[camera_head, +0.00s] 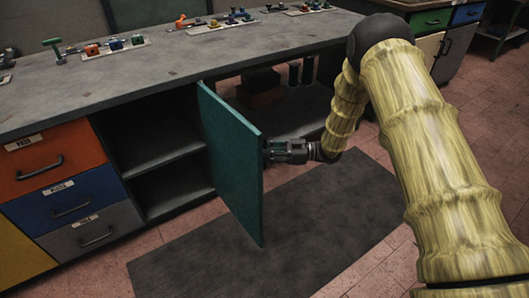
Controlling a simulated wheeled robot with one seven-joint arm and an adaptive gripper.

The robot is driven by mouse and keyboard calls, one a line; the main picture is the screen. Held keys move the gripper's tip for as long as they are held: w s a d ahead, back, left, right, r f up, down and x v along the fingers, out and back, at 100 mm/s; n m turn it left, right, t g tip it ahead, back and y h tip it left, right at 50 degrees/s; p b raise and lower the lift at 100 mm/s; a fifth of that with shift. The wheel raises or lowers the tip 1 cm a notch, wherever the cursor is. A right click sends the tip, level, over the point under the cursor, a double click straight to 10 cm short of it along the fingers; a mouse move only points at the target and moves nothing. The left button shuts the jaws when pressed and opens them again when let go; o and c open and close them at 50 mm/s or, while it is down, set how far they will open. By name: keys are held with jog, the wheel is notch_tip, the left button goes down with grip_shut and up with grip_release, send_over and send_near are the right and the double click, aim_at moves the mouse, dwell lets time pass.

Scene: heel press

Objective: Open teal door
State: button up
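The teal door (230,160) of the workbench cabinet stands swung outward, well away from the cabinet front. Its broad flat face is toward the camera. My gripper (268,150) is at the far right side of the door, near its outer edge, with my arm reaching in from the right. The fingertips are partly hidden by the door edge, so I cannot see whether they are open or shut, or whether they hold a handle. Behind the door, the cabinet opening (165,185) shows dark shelves.
Orange (50,160), blue and grey drawers are shut at the left. The grey worktop (150,75) carries several small tools and fittings along its back. A dark mat (270,240) lies on the reddish tiled floor in front. Dark items stand inside the cabinet behind the door.

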jog(key=shift+o, duration=0.3)
jog(key=d, duration=1.2)
jog(key=shift+s, duration=0.2)
